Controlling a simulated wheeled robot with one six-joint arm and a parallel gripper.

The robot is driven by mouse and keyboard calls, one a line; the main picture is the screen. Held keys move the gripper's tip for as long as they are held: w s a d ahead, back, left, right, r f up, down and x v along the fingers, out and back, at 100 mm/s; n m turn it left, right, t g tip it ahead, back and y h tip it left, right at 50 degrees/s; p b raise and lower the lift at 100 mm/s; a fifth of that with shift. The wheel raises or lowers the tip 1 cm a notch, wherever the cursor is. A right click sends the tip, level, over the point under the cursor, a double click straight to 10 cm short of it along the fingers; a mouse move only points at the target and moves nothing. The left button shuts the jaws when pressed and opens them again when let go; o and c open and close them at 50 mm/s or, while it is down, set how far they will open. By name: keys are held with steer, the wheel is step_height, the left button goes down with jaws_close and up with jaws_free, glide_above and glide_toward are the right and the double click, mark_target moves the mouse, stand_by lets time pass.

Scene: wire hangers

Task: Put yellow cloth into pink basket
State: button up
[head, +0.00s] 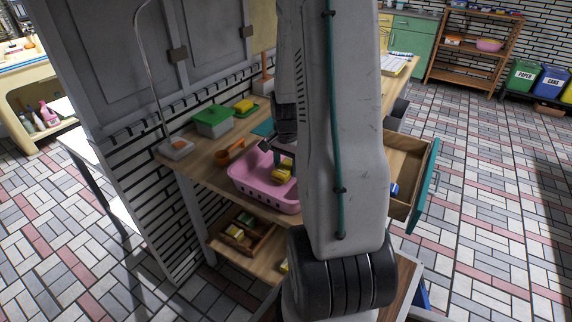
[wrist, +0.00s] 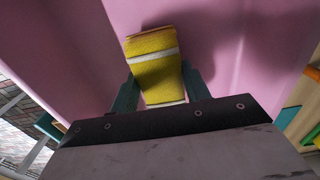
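The yellow cloth (wrist: 153,62), a folded bundle with a white band, sits between the two teal fingers of my gripper (wrist: 160,92) in the wrist view. Both fingers appear to press on its sides. In the head view the yellow cloth (head: 282,175) shows inside the pink basket (head: 250,186), with my gripper (head: 284,158) right above it. The pink basket wall and floor (wrist: 235,40) fill most of the wrist view, with a shadow beside the cloth. I cannot tell whether the cloth touches the floor. My arm hides the basket's right side.
On the wooden counter are a green-lidded box (head: 213,120), a yellow sponge-like item (head: 244,105) and an orange scoop (head: 230,152). An open drawer (head: 402,165) juts out right of my arm. A wooden tray (head: 243,233) sits on the shelf below.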

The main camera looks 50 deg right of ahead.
mark_target(286, 165)
steer(key=o, duration=0.4)
step_height(286, 165, up, 13)
steer(key=a+r+n, duration=0.4)
steer(key=a, duration=0.4)
steer(key=a+r+n, duration=0.3)
steer(key=a+r, duration=0.2)
steer(key=a, duration=0.3)
steer(key=s+a+r+n, duration=0.1)
steer(key=s+a+n, duration=0.2)
steer(key=s+a, duration=0.1)
steer(key=s+a+r+n, duration=0.1)
steer(key=s+a+n, duration=0.2)
steer(key=s+a, duration=0.1)
steer(key=s+a+r+n+t, duration=0.1)
steer(key=s+a+n, duration=0.3)
steer(key=a, duration=0.2)
steer(key=shift+s+a+r, duration=0.1)
steer(key=shift+s+a, duration=0.15)
steer(key=shift+s, duration=0.1)
